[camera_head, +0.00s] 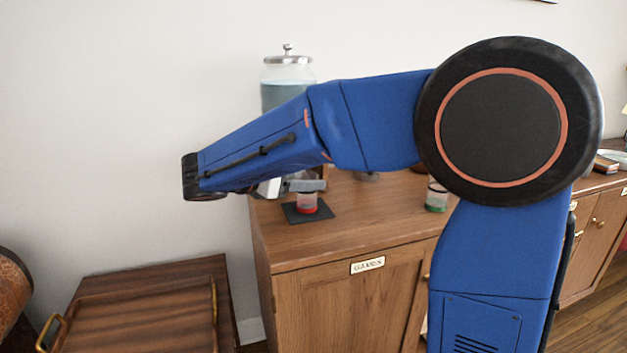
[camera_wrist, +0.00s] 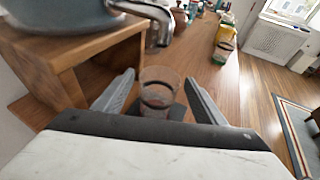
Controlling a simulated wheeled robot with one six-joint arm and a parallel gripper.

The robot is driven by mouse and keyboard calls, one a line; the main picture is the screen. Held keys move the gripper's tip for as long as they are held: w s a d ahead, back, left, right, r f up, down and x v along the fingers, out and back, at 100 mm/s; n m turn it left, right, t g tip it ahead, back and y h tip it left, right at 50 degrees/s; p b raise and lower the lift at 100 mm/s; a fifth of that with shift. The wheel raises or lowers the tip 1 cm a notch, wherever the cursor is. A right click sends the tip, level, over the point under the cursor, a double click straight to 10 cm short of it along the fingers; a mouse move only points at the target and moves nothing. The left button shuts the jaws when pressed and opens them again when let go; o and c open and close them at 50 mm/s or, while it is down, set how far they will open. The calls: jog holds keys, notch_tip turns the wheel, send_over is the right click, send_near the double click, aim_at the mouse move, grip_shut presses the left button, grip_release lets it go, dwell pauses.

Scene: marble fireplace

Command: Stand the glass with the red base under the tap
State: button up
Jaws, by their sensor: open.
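The glass with the red base (camera_head: 306,204) stands upright on a small dark mat (camera_head: 321,214) on the wooden cabinet. In the wrist view the clear glass (camera_wrist: 160,88) is between the two fingers of my gripper (camera_wrist: 160,78), with a gap on each side. My gripper (camera_head: 306,186) is open; in the head view its grey fingers are at the glass's upper part. The metal tap (camera_wrist: 158,34) shows just above the glass in the wrist view. It belongs to the dispenser, a lidded glass jar of liquid (camera_head: 288,72). My arm hides the tap in the head view.
The dispenser rests on a wooden stand (camera_wrist: 95,55), close beside my gripper. A glass with a green base (camera_head: 437,197) stands farther right on the cabinet (camera_head: 330,243). A wooden tray (camera_head: 150,310) lies at lower left. The cabinet top between the glasses looks mostly clear.

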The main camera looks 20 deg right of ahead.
jog(key=v, duration=0.6)
jog(key=shift+a, duration=0.3)
jog(key=shift+r, duration=0.1)
